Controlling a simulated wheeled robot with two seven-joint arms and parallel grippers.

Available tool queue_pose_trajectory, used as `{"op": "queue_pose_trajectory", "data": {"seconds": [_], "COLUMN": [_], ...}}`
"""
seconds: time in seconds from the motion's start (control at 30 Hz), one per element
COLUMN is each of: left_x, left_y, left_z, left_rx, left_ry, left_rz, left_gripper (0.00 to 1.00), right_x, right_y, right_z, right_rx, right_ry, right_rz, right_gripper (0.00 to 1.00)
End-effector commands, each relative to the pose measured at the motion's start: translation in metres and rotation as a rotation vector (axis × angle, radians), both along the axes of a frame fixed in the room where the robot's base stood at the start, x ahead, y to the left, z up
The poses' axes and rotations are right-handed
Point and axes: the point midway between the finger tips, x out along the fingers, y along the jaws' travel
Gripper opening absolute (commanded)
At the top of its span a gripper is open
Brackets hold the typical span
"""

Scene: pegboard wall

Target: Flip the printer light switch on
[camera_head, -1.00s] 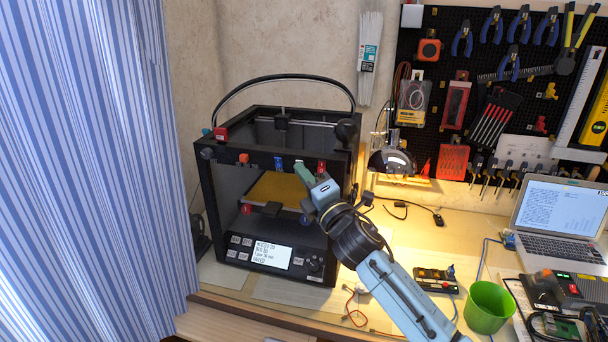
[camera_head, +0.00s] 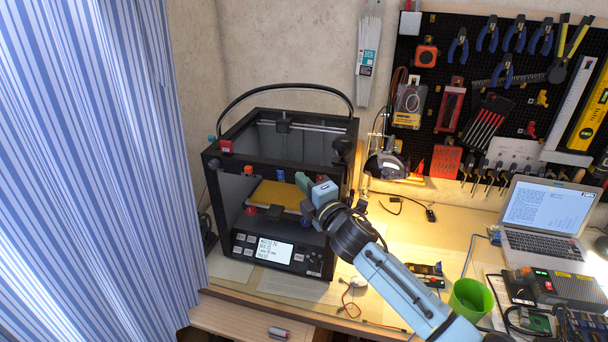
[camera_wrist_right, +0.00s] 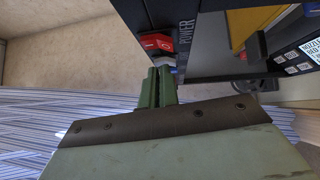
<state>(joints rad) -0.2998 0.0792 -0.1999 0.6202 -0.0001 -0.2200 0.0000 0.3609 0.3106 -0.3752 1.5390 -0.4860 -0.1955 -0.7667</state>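The black 3D printer (camera_head: 240,240) stands on the desk, with small coloured parts along its top front edge. A blue one (camera_head: 280,176) is left of my right gripper. My right gripper (camera_head: 301,180) is at the printer's upper front right, its green fingers close to the front edge. In the wrist view the fingers (camera_wrist_right: 158,86) look shut together and hold nothing visible. Their tips are beside a red rocker switch (camera_wrist_right: 157,42) by a POWER label, with a small blue part (camera_wrist_right: 167,62) at the tips. I cannot tell if they touch, nor see a light label. My left gripper is out of view.
A striped curtain (camera_head: 90,170) hangs at the left. A lit lamp (camera_head: 388,163), green cup (camera_head: 470,300) and laptop (camera_head: 545,215) are to the right. A pegboard of tools (camera_head: 470,60) covers the wall. Loose wires lie on the desk before the printer.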

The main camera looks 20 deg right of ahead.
Motion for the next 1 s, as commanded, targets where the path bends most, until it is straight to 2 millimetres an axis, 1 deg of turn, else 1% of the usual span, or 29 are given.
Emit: {"op": "queue_pose_trajectory", "data": {"seconds": [0.03,0.17,0.53,0.67,0.77,0.9,1.0], "left_x": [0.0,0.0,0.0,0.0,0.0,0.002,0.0], "left_y": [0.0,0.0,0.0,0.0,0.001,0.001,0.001], "left_z": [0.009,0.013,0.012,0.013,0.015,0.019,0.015], "left_rx": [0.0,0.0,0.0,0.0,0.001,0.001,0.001], "left_ry": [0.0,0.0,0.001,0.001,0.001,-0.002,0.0], "left_rz": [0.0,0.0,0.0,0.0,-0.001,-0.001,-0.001], "left_gripper": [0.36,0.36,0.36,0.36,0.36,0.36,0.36], "right_x": [0.003,0.004,0.004,0.001,-0.007,-0.024,-0.045], "right_y": [-0.007,-0.008,-0.008,-0.003,0.009,0.034,0.026], "right_z": [0.012,0.012,0.011,0.01,0.008,0.003,-0.001], "right_rx": [0.003,0.012,0.009,0.01,0.012,0.014,0.008], "right_ry": [-0.001,0.01,0.01,0.009,0.012,0.018,0.018], "right_rz": [-0.014,-0.015,-0.015,-0.011,-0.003,0.013,0.012], "right_gripper": [0.0,0.0,0.0,0.0,0.0,0.0,0.0]}}
